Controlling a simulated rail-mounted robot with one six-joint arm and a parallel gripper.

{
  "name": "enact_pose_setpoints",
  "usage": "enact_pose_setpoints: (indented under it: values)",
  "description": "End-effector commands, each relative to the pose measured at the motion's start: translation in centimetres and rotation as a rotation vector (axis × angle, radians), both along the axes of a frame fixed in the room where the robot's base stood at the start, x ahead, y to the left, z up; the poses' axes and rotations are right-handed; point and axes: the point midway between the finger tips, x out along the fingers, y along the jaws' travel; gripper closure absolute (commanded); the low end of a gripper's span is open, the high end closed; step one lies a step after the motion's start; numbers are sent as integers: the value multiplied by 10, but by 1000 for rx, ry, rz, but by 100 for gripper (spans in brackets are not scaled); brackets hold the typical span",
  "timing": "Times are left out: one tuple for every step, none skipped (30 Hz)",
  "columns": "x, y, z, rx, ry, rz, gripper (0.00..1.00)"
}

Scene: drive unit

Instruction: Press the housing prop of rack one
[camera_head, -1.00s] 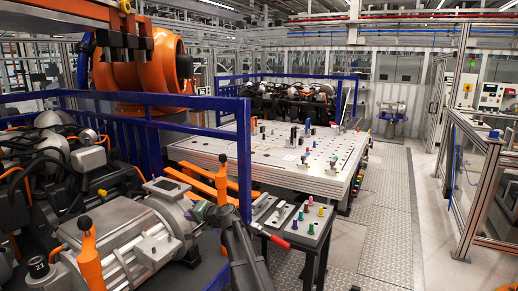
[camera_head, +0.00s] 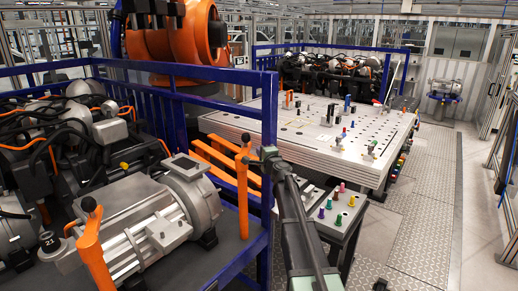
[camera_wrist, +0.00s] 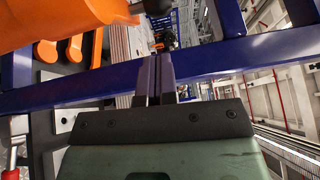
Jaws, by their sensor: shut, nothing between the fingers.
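The near blue-framed rack (camera_head: 210,75) holds a grey motor housing (camera_head: 155,205). An upright orange prop (camera_head: 242,190) with a black knob stands at the housing's right end. A second orange prop (camera_head: 92,252) with a black knob stands at its front left. I cannot tell which is the named prop. My gripper (camera_head: 268,153) appears just right of the right prop's knob in the head view; contact is unclear. In the wrist view my gripper (camera_wrist: 155,72) is shut and empty, its fingers in front of the blue rail (camera_wrist: 80,92). A large orange part (camera_wrist: 60,20) fills the upper left.
The rack's blue rails and corner post (camera_head: 268,130) stand close to my arm. A small table (camera_head: 340,225) with coloured pegs is right of my arm. A large perforated worktable (camera_head: 300,125) stands behind. The walkway (camera_head: 425,220) at the right is clear.

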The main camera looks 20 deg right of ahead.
Motion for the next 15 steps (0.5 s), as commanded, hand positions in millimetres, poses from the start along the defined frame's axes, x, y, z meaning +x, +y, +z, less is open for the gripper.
enact_pose_setpoints:
  values:
    - [9,-1,1,0,0,1,100]
    - [14,-1,1,0,0,1,100]
    - [21,-2,1,0,0,1,100]
    - [27,-2,2,0,0,1,100]
    - [33,-2,2,0,0,1,100]
    - [42,-2,2,-1,0,2,100]
    - [48,-3,3,-1,0,2,100]
    - [54,-3,3,-1,0,1,100]
    - [63,-3,3,-1,0,1,100]
    - [68,-3,4,-1,0,1,100]
    - [73,-3,4,-2,0,1,100]
    - [79,-3,4,-2,0,1,100]
    - [82,-3,4,-2,0,1,100]
    - [85,-3,4,-2,0,1,100]
    - [88,-3,4,-2,0,1,100]
